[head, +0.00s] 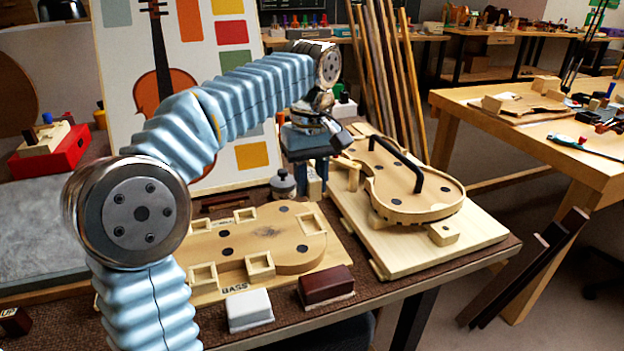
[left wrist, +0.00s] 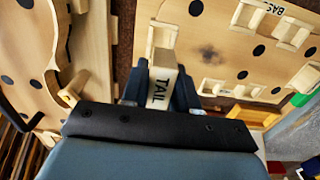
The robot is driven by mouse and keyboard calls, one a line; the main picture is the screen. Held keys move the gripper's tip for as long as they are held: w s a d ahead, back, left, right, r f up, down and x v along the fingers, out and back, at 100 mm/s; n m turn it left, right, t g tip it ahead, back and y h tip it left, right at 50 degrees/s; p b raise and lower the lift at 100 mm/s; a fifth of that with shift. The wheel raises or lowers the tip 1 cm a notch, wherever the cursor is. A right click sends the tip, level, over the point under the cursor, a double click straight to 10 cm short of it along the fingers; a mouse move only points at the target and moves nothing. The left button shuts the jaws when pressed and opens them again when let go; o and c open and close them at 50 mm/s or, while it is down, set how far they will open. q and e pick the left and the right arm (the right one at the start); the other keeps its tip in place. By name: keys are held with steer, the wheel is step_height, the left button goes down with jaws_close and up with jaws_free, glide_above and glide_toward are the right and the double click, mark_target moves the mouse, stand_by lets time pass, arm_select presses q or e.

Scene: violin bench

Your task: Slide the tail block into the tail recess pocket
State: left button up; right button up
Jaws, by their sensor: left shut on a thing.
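The tail block, a pale wooden block marked TAIL, sits between the dark fingers of my left gripper in the left wrist view (left wrist: 158,90). In the head view my left gripper (head: 312,180) points down, shut on the block (head: 315,188), above the gap between two wooden boards. The flat violin-shaped form (head: 268,238) lies on the left board, marked BASS, with several small open wooden pockets around it. I cannot tell which pocket is the tail recess. The block is apart from these pockets. My right gripper is not in view.
A violin body with a black handle (head: 405,168) lies on the right board (head: 480,238). A small grey-lidded jar (head: 283,184) stands close left of my gripper. A white block (head: 249,309) and a dark red block (head: 326,286) lie at the bench's front edge.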

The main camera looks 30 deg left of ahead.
arm_select(q)
steer(key=shift+f+b, duration=2)
steer(key=shift+f, duration=0.9)
steer(key=shift+r+p, duration=0.1)
steer(key=shift+p, duration=0.6)
steer(key=shift+f+b, duration=0.6)
steer(key=shift+f, duration=0.3)
steer(key=shift+r, duration=0.15)
steer(key=shift+r+p, duration=0.45)
steer(key=shift+p, duration=0.25)
steer(key=shift+p, duration=0.6)
stand_by(0.5)
steer(key=shift+f+b, duration=0.4)
steer(key=shift+f, duration=0.2)
